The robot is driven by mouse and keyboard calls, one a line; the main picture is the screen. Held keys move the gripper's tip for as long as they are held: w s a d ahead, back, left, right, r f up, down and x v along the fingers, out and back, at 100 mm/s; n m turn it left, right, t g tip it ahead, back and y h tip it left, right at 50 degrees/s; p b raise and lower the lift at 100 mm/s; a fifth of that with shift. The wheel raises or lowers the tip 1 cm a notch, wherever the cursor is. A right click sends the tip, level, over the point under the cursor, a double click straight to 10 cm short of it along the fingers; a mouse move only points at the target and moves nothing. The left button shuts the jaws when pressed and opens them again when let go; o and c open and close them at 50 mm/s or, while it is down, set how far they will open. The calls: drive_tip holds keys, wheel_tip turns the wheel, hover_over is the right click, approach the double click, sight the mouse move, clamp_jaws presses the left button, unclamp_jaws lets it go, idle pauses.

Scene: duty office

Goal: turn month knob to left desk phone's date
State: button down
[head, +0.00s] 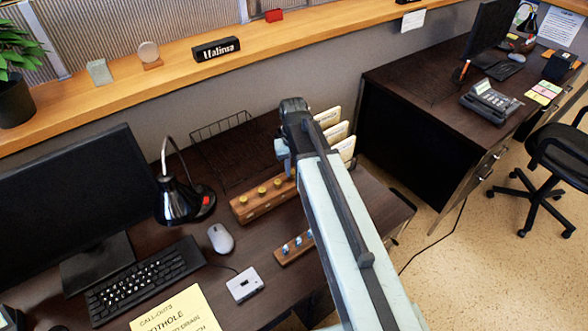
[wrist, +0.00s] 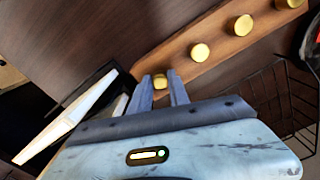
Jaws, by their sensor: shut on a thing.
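A wooden block (head: 252,206) with a row of brass knobs lies on the left desk; it also shows in the wrist view (wrist: 222,42). My gripper (wrist: 163,84) is shut on the end brass knob (wrist: 160,81), which shows between its fingertips. In the head view my arm hides that end of the block. I cannot read any month or label on the knobs. A dark device (head: 10,318), perhaps the left desk's phone, is cut off at the bottom left corner; no date is readable. Another phone (head: 490,103) stands on the right desk.
A smaller wooden strip with bluish knobs (head: 294,247) lies in front of the block. A lamp (head: 178,203), mouse (head: 221,238), keyboard (head: 145,283) and monitor (head: 75,200) stand to the left. Upright cards (head: 338,132) and a wire basket (head: 220,125) are close behind my gripper.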

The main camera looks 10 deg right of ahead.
sight(293, 172)
drive_tip(key=c, duration=1.2)
unclamp_jaws()
drive_tip(key=shift+a, duration=0.1)
drive_tip(key=shift+c, duration=0.2)
wheel_tip(293, 172, up, 8)
drive_tip(key=p, duration=0.8)
drive_tip(key=shift+f, duration=0.1)
drive_tip(key=s, duration=0.9)
